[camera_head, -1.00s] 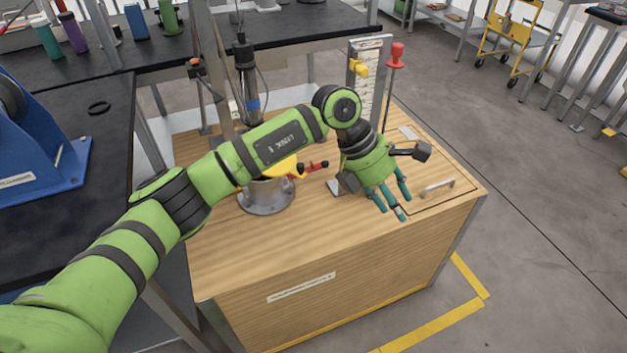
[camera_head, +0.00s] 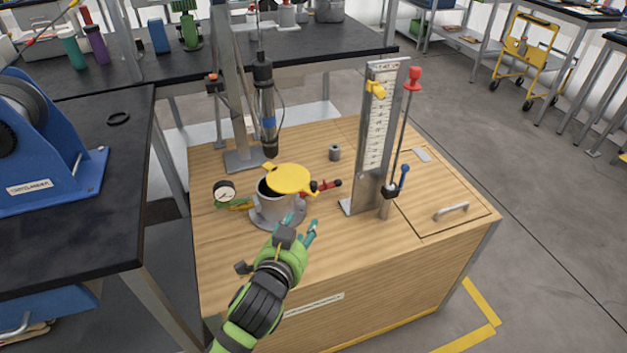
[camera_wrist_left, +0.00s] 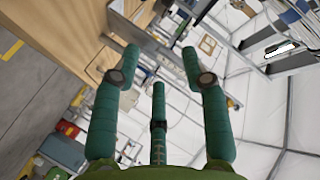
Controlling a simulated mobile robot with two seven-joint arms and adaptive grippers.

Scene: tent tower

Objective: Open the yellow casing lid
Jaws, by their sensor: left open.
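The yellow casing lid (camera_head: 290,178) sits over the round grey metal casing (camera_head: 272,207) on the wooden bench. The lid looks tilted or off to one side, since the casing's dark inside shows below its left edge. My left gripper (camera_head: 302,225) is in front of the casing, at its lower right. Its teal fingers are spread, and one overlaps the casing's base in the picture; I cannot tell whether it touches. In the left wrist view the gripper (camera_wrist_left: 160,75) is open with nothing between its fingers. My right gripper is not in view.
A dial gauge (camera_head: 225,192) lies left of the casing, and a red-handled part (camera_head: 328,186) is at its right. A tall scale plate (camera_head: 374,135) stands farther right. A black and blue cylinder (camera_head: 265,110) hangs behind.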

